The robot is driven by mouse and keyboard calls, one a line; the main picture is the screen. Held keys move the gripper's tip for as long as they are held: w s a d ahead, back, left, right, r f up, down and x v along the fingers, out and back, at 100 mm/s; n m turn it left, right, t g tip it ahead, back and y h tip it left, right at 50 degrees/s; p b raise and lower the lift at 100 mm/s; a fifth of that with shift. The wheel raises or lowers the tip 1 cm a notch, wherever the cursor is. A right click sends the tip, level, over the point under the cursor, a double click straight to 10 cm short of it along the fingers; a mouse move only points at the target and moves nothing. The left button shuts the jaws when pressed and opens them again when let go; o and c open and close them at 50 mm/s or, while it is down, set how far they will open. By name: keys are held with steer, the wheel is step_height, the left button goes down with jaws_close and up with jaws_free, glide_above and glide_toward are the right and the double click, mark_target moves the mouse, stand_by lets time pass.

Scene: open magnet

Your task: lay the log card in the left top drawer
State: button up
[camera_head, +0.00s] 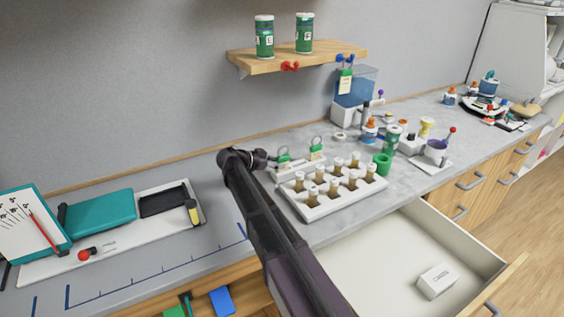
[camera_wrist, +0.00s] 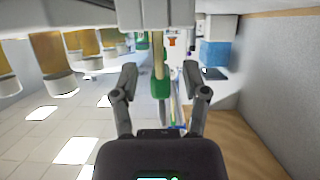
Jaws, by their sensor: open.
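I cannot tell for sure which thing is the log card. A small green and white tag with a wire loop (camera_head: 284,157) stands at the back left of the vial rack, and a similar tag (camera_head: 316,149) stands to its right. A cream card with a green top (camera_head: 345,84) hangs under the shelf. My gripper (camera_head: 262,158) is just left of the first tag. In the wrist view my gripper (camera_wrist: 160,82) is open, with a thin green-edged thing (camera_wrist: 158,62) seen edge-on between or beyond its fingers. An open drawer (camera_head: 375,262) at lower right holds a small white box (camera_head: 437,281).
The white rack (camera_head: 335,203) with several brown vials stands right of my arm. A white tray (camera_head: 150,222) with a teal case (camera_head: 100,212) lies left. Bottles and a green cup (camera_head: 382,163) stand behind the drawer. The drawer floor is mostly clear.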

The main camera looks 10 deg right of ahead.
steer(key=p+v, duration=0.4)
steer(key=v, duration=0.7)
steer(key=shift+w+a, duration=0.1)
steer(key=o, duration=0.5)
steer(key=shift+r, duration=0.1)
steer(key=shift+o, duration=0.4)
steer(key=shift+r, duration=0.1)
step_height(320, 180, up, 11)
steer(key=n+g+y+p, duration=0.4)
steer(key=n+y+p, duration=0.9)
steer(key=n+p, duration=0.75)
glide_above(284, 156)
steer(key=p, duration=0.2)
steer(key=m, duration=0.3)
steer(key=shift+n, duration=0.25)
